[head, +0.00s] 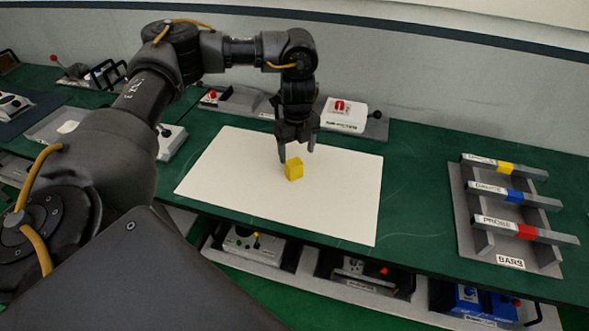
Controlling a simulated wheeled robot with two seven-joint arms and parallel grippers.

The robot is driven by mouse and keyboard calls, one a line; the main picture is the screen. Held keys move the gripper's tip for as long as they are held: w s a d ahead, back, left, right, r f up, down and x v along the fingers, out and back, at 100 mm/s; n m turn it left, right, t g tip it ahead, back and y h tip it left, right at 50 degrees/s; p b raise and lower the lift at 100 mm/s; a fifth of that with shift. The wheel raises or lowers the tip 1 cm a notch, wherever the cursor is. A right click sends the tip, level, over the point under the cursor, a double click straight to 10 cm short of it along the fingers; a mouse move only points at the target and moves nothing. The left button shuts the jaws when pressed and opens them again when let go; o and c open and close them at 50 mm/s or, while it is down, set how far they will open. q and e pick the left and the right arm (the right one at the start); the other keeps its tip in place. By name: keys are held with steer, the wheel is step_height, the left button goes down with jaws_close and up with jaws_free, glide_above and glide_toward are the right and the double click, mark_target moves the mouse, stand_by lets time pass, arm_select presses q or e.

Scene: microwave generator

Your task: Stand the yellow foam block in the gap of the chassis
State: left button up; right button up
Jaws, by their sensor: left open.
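The yellow foam block (294,169) is a small cube-like piece on the white mat (225,180), near the middle of the head view. My left gripper (297,153) points down just above and behind the block, with its fingers apart. The block's front and top show in front of the fingertips; I cannot tell whether they touch it. I cannot make out for sure which thing is the chassis. My right gripper is not in view.
A grey rack labelled BARS (508,262) holds three bars with yellow, blue and red bands at the right. A white box with a red part (343,115) stands behind the mat. Several devices sit on a lower shelf in front. The mat around the block is clear.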

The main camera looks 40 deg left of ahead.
mark_target(295, 164)
arm_select(q)
steer(key=shift+f, duration=1.55)
steer(key=shift+s+a+f, duration=0.1)
steer(key=shift+f, duration=1.2)
steer(key=shift+s+f, duration=0.1)
steer(key=shift+f, duration=1.2)
steer(key=shift+c, duration=0.4)
steer(key=c, duration=1)
steer(key=shift+r, duration=0.1)
steer(key=shift+c, duration=0.2)
